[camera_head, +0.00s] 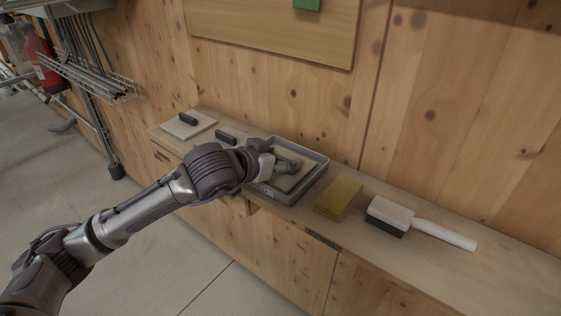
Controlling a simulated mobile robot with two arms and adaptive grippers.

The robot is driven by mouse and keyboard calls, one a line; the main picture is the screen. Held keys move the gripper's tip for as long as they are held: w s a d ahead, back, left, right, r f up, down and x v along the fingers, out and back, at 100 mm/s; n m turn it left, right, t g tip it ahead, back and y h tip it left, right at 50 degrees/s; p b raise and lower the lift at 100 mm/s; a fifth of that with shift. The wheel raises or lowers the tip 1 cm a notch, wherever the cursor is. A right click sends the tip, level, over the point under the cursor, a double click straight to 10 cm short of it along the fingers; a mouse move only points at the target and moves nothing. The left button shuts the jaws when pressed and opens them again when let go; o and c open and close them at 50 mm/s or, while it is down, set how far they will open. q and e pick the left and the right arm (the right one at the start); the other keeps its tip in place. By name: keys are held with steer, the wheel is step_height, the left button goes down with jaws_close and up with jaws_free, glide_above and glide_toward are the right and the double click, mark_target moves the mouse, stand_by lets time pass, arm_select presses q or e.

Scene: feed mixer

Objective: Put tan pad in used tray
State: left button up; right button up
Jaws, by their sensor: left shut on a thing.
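The grey tray (312,182) with raised walls stands on the wooden ledge in the middle of the head view. The tan pad (287,183) lies inside the tray's walls, flat or nearly so; I cannot tell if it touches the floor. My left gripper (289,166) reaches over the tray's left wall and is shut on the tan pad, at its upper side. The gripper hides the grasped part and some of the pad. My right gripper is not in view.
Left of the tray, a pale pad with a black handle (188,125) lies on the ledge (500,268), and another black handle (226,137) shows behind my arm. To the right are a yellow sponge (340,197) and a white-handled brush (440,233). A wooden wall rises behind.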

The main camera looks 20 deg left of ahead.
arm_select(q)
steer(key=shift+f, duration=0.15)
steer(key=o, duration=1.1)
